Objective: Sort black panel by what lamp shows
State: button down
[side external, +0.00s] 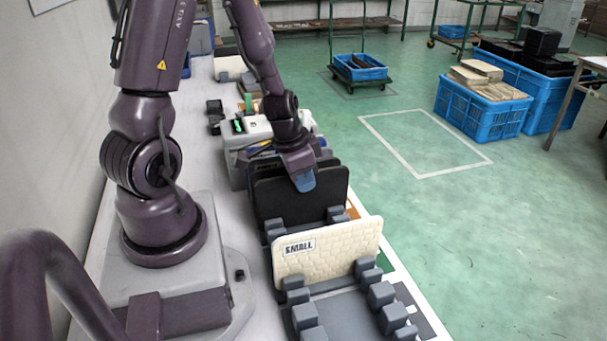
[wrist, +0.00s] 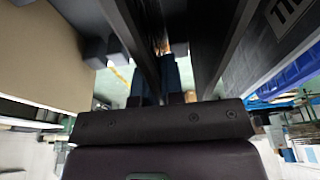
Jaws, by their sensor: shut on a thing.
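My gripper (side external: 303,182) is shut on the top edge of a black panel (side external: 273,201), with one blue fingertip in front of its face. The panel stands upright among grey slot posts; I cannot tell whether its lower edge rests in them. In the wrist view, the black panel (wrist: 138,35) runs between the blue fingers (wrist: 156,85). A bright green patch (side external: 238,126) shows on the white machine (side external: 258,131) behind the gripper; it is too small to tell for sure that it is the lamp.
A cream panel (side external: 325,251) marked SMALL stands in front, in the grey rack (side external: 350,313) with empty slots nearest the camera. Another dark panel (wrist: 285,50) with partly cut-off lettering is close beside the held one. Blue crates (side external: 481,109) stand on the floor, away from the bench.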

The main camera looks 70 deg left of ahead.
jog(key=shift+f, duration=0.35)
dwell(0.7)
dwell(0.3)
jog(key=c, duration=1.2)
grip_release()
jog(key=shift+o, duration=0.2)
jog(key=shift+r, duration=0.1)
jog(key=v, duration=1.2)
jog(key=shift+r, duration=0.35)
jog(key=shift+s, duration=0.15)
